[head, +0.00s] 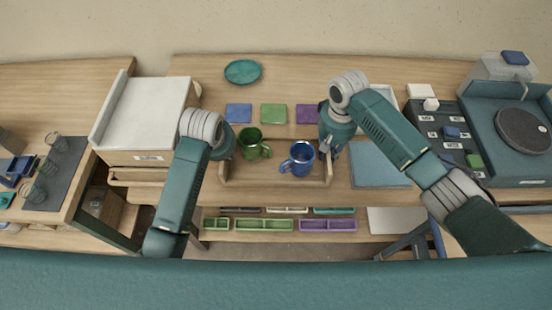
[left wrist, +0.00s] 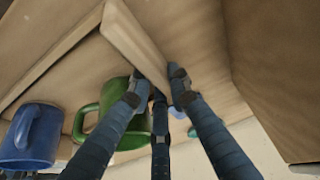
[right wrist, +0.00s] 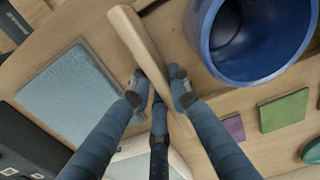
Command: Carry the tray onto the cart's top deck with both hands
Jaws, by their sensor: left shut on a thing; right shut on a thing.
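The wooden tray (head: 328,172) is at the front of the bench and carries a green mug (head: 250,143) and a blue mug (head: 299,158), both upright. My left gripper (head: 226,148) is shut on the tray's left side rail, which also shows in the left wrist view (left wrist: 132,42). My right gripper (head: 331,146) is shut on the right side rail, also seen in the right wrist view (right wrist: 138,38). Whether the tray touches the bench I cannot tell. I cannot say for certain which surface is the cart's top deck.
A white-topped box (head: 150,105) stands left of the tray. A grey mat (head: 70,170) with several glasses lies farther left. Coloured tiles (head: 273,113) and a teal plate (head: 242,71) lie behind; a blue mat (head: 378,165) is at right. Compartment trays (head: 263,224) sit on the shelf below.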

